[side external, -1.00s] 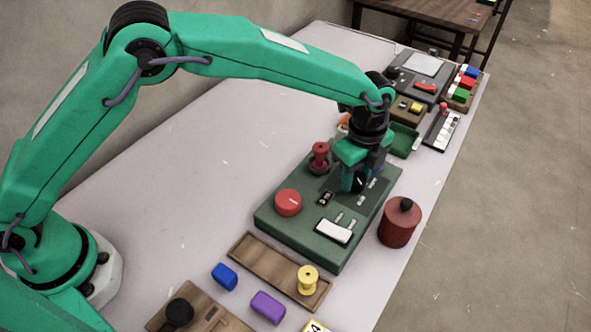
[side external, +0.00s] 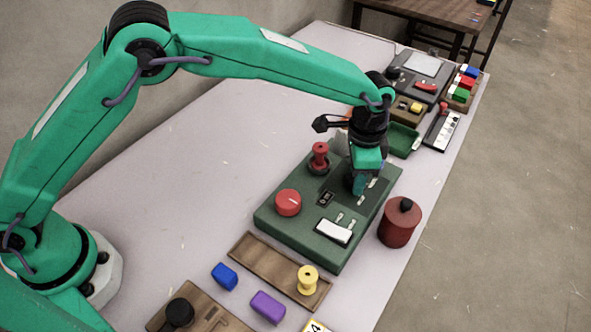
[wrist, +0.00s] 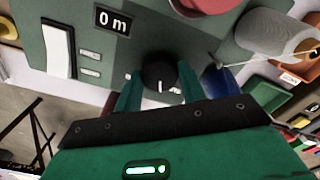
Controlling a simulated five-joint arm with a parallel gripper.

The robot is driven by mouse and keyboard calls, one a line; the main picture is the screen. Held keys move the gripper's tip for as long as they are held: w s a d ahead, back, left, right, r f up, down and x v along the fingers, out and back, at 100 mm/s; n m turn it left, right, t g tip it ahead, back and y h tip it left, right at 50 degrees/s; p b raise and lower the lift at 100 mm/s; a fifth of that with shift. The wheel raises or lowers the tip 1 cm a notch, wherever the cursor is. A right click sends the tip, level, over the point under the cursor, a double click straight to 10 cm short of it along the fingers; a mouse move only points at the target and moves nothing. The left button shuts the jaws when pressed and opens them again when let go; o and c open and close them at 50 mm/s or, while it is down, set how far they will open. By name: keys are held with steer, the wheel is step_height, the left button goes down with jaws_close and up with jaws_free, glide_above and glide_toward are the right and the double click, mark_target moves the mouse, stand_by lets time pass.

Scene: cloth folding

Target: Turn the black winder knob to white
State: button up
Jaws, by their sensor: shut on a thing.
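The black winder knob (wrist: 160,70) sits on the dark green panel (side external: 277,222). In the wrist view it stands between the two green fingertips of my gripper (wrist: 160,88), with one finger on each side. A short white pointer line on the knob points toward my gripper's palm. My gripper (side external: 360,188) also shows in the side view, pointing down over the panel's far right part, where it hides the knob. It is shut on the knob. A small display (wrist: 113,20) on the panel reads "0 m". The marks around the knob are too small to read.
A red button (side external: 288,202), a red spool (side external: 319,158) and a white rocker switch (side external: 334,231) are on the panel. A dark red canister (side external: 399,225) stands close on the right. A wooden tray (side external: 265,265) with a yellow spool (side external: 308,281) lies in front. The table's left middle is clear.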

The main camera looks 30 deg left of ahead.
steer(key=n, duration=0.4)
steer(key=shift+n, duration=0.3)
stand_by(0.4)
steer(key=o, duration=1)
steer(key=shift+r, duration=0.1)
steer(key=shift+r, duration=3.8)
steer(key=shift+a+r, duration=0.1)
steer(key=shift+r, duration=0.05)
